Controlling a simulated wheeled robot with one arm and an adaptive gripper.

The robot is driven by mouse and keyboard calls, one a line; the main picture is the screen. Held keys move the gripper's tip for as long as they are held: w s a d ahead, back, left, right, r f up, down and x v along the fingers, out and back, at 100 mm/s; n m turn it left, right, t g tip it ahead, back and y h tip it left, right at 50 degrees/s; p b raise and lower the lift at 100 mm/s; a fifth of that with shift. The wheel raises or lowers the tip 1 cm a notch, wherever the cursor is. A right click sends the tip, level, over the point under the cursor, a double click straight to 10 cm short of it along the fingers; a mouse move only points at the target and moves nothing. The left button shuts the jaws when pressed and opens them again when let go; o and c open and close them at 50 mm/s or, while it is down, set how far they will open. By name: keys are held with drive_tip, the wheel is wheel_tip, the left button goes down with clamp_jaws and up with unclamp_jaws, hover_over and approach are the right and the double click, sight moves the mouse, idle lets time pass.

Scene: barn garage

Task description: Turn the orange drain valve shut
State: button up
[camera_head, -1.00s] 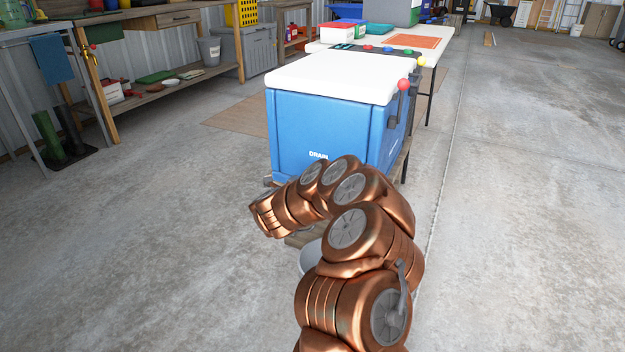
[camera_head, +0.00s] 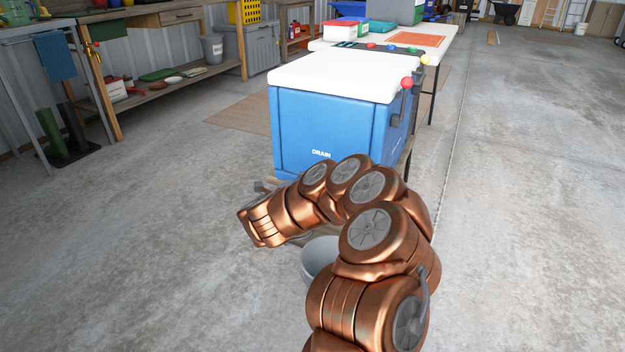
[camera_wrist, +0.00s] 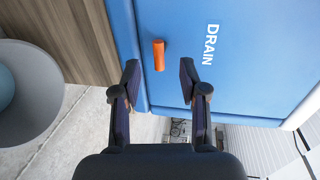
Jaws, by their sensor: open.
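The orange drain valve (camera_wrist: 159,55) is a short orange handle on the blue front of the cooler, beside the white DRAIN lettering in the wrist view. My gripper (camera_wrist: 158,75) is open there, its two dark fingers on either side of the lower part of the valve in the picture. I cannot tell how far the fingertips are from the cooler face. The blue cooler (camera_head: 325,130) with its white lid stands ahead in the head view. There my copper arm hides the valve, and the gripper is mostly hidden behind the arm.
A grey bucket (camera_head: 318,260) stands below the cooler, partly behind my arm; it also shows in the wrist view (camera_wrist: 28,95). A wooden surface (camera_wrist: 60,35) lies beside the cooler. A white table (camera_head: 440,45) stands behind it. The concrete floor to the right is clear.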

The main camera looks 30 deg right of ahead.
drive_tip(key=v, duration=0.6)
drive_tip(key=shift+s+a, duration=0.1)
drive_tip(key=shift+s, duration=0.05)
